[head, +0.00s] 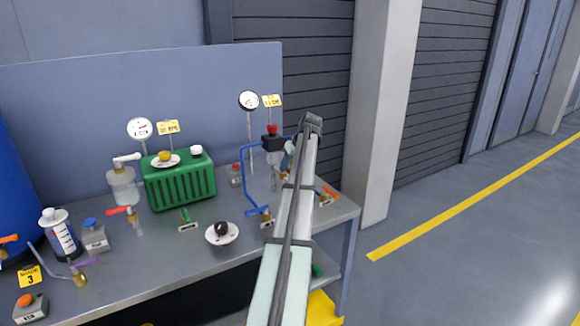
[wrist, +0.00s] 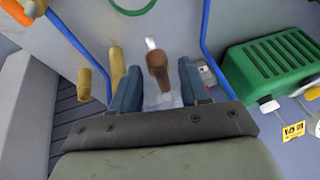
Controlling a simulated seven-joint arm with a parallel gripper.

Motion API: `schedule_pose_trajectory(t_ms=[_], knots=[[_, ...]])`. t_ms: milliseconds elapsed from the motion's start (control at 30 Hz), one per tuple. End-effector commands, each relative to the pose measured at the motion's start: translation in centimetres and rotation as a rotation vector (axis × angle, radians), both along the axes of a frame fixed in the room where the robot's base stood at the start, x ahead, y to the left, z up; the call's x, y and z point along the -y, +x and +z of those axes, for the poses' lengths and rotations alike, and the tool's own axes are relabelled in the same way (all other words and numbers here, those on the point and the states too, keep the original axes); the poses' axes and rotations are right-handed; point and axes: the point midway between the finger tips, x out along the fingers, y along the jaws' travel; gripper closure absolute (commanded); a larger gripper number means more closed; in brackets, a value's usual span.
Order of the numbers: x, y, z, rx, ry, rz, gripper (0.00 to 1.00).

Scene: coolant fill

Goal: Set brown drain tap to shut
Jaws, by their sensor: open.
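The brown drain tap's handle (wrist: 157,62) shows in the wrist view, with a pale tip at its far end. It lies between the two blue fingers of my gripper (wrist: 159,72), which are apart, one on each side. I cannot tell whether either finger touches it. A clear vessel shows blurred behind the handle. In the head view my arm covers this spot, and the brown handle cannot be made out; a brass fitting (head: 284,175) shows beside the arm.
Blue pipes (head: 247,178) rise close by, with a blue-handled tap (head: 259,211) at their foot. An orange-handled tap (head: 329,195) is right of my arm. The green ribbed tank (head: 180,187) stands left, and a saucer with a black knob (head: 221,233) is in front.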

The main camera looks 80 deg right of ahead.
Motion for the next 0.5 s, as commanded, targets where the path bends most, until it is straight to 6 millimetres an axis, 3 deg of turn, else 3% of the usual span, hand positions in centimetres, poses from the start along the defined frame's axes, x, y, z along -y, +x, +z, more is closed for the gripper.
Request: schedule_pose_trajectory(t_ms=[100, 500], knots=[[0.00, 0.00, 0.01, 0.000, 0.000, 0.000, 0.56], [0.00, -0.02, 0.01, 0.000, 0.000, 0.000, 0.94]])
